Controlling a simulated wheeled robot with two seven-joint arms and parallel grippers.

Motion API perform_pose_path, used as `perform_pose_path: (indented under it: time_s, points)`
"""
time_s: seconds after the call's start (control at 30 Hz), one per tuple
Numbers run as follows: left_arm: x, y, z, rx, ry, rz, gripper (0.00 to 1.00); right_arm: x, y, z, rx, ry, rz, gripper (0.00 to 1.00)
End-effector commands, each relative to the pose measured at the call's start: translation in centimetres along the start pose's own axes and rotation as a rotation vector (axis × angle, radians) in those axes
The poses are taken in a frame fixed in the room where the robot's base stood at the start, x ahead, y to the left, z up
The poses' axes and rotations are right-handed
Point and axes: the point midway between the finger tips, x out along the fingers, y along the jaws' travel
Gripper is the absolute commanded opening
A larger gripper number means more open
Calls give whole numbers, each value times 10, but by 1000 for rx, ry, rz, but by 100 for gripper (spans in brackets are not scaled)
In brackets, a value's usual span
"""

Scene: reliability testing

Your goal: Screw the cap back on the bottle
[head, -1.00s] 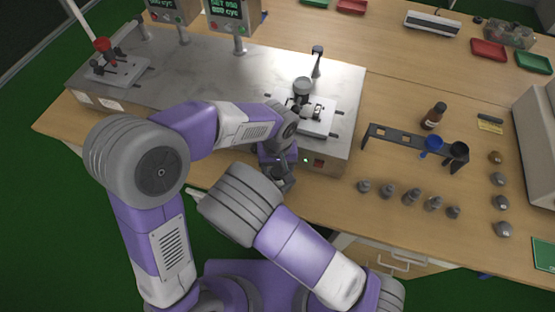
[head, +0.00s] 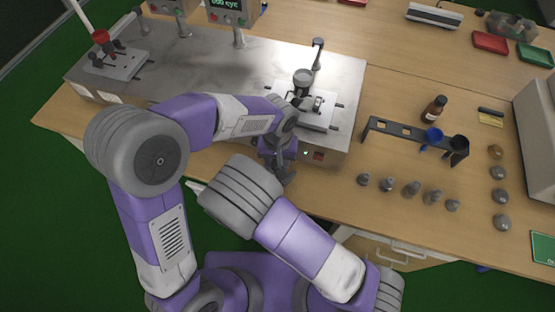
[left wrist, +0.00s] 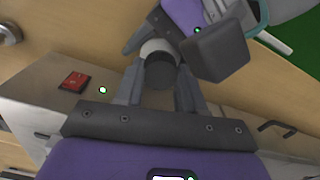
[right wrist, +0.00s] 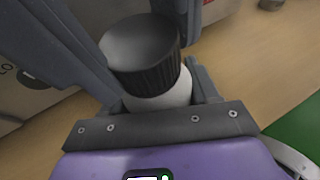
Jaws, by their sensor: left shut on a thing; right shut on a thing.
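A white bottle (right wrist: 165,97) with a black ridged cap (right wrist: 142,48) shows in the right wrist view. The cap sits over the bottle's top; I cannot tell how far it is threaded. My right gripper (right wrist: 160,88) is shut on the bottle. My left gripper (left wrist: 160,80) is shut on the black cap (left wrist: 161,70), with the white bottle (left wrist: 158,46) just beyond it in the left wrist view. In the head view my left gripper (head: 284,174) is in front of the metal station's front edge. My right gripper and the bottle are hidden there behind my arm.
The metal station (head: 215,75) fills the left of the table, close behind my grippers. The middle back table is clear.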

Motion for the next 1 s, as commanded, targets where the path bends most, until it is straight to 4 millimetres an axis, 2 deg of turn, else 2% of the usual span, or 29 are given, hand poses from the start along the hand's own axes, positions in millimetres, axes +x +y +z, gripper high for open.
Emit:
perform_pose_path:
  time_s: [0.2,0.4,0.57,0.6,0.7,0.77,1.0]
  points:
    - [1,-1,0,452,-2,1,2,0,0,0,0,-1,0,0]
    - [1,-1,0,809,-2,0,2,0,0,0,0,-1,0,0]
    - [1,0,0,807,-2,-1,2,0,0,0,0,-1,0,0]
    - [1,0,0,806,-2,-1,45,0,0,0,1,-1,0,0]
    - [0,0,0,805,-1,-1,60,0,0,0,0,-1,0,0]
    - [0,0,0,805,-1,-1,68,0,0,0,0,-1,0,0]
    - [0,0,0,803,-1,0,68,0,0,0,0,-1,0,0]
